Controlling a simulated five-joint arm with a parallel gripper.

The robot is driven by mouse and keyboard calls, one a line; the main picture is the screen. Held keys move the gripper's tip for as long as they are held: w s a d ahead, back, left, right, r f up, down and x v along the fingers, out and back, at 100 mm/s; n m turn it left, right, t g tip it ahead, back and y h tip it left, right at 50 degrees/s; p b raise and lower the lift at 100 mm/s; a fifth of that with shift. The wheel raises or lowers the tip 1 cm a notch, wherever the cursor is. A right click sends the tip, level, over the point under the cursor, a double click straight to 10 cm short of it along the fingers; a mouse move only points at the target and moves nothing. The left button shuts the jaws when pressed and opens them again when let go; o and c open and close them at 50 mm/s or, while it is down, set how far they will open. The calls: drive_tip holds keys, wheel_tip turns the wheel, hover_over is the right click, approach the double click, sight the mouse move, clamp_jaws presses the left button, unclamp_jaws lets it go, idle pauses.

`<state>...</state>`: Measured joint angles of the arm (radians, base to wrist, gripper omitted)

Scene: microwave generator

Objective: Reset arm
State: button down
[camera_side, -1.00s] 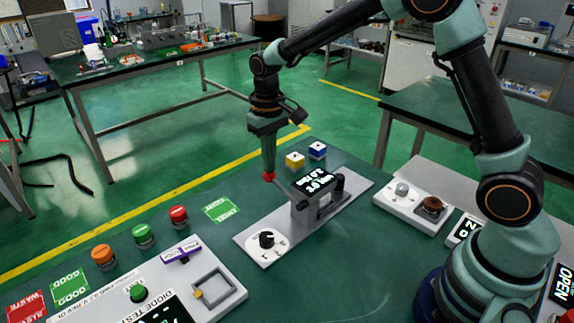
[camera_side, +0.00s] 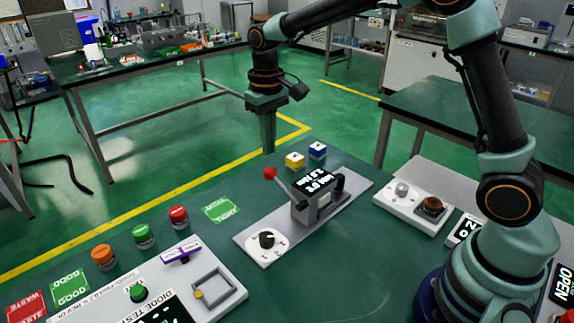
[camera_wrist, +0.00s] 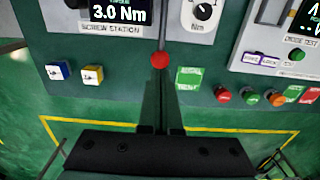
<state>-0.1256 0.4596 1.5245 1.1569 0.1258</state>
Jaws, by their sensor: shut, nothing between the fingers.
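My gripper (camera_side: 268,148) is shut and empty, pointing down above the red ball knob (camera_side: 270,173) of the screw station's lever. A small gap shows between the fingertips and the knob in the side view. The lever slants up to the left from the screw station (camera_side: 318,199), whose display reads 3.0 Nm. In the wrist view my gripper's fingers (camera_wrist: 161,90) point towards the red knob (camera_wrist: 160,60), and the station's display (camera_wrist: 121,11) is at the top.
A blue-and-white cube (camera_side: 317,151) and a yellow-and-white cube (camera_side: 295,160) stand behind the station. A green card (camera_side: 222,211), red, green and orange buttons and the diode tester (camera_side: 215,285) lie to the left. A white knob panel (camera_side: 412,205) is to the right.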

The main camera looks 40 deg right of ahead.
drive_tip(key=s+d+r+t, duration=0.2)
drive_tip(key=s+d+r, duration=0.1)
drive_tip(key=s, duration=0.5)
drive_tip(key=s+d+r+t, duration=0.2)
drive_tip(key=s+r+t, duration=0.1)
drive_tip(key=s, duration=0.6)
drive_tip(key=shift+s+d+r+t, duration=0.2)
drive_tip(key=shift+d+r+t, duration=0.15)
drive_tip(key=shift+r, duration=0.55)
